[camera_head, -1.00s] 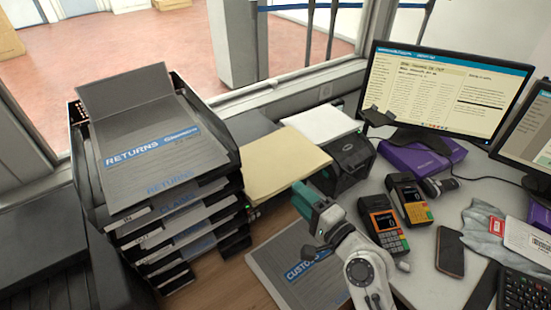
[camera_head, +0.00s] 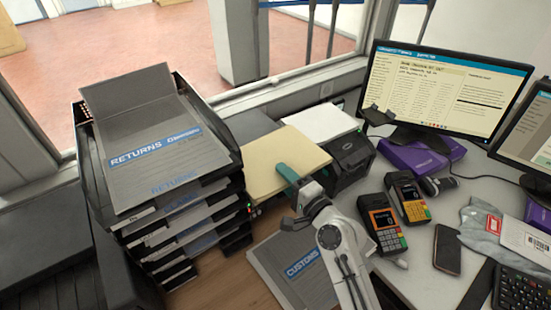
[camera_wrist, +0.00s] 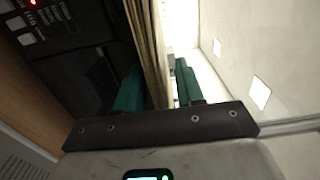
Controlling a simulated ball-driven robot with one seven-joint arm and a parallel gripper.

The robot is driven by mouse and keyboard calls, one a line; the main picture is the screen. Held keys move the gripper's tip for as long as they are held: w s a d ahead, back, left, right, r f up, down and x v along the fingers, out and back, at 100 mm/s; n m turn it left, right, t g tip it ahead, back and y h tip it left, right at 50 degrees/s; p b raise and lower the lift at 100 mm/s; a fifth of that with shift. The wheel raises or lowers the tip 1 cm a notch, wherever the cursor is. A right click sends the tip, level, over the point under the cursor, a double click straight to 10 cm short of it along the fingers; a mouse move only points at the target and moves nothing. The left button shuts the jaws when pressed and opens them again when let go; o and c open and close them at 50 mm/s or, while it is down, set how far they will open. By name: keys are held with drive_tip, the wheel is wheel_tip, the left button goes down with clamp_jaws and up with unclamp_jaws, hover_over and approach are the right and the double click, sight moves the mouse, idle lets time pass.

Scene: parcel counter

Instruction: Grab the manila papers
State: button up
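The manila papers (camera_head: 278,158) lie as a flat cream stack on top of a dark device, right of the tray tower, in the head view. My gripper (camera_head: 285,172) is at their front right edge, with one teal finger showing over the top. In the wrist view, the edge of the manila papers (camera_wrist: 147,45) runs between the two teal fingers of my gripper (camera_wrist: 160,82). A narrow gap shows beside the right finger, so the fingers straddle the stack without being closed on it. The lower finger is hidden in the head view.
A tower of trays (camera_head: 160,185) with grey RETURNS sheets stands close on the left. A black printer (camera_head: 352,158) with white paper (camera_head: 320,122) is just right. Two card terminals (camera_head: 383,222) and a monitor (camera_head: 440,88) stand further right.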

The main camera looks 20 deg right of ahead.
clamp_jaws()
drive_tip(key=shift+r, duration=0.1)
idle(0.3)
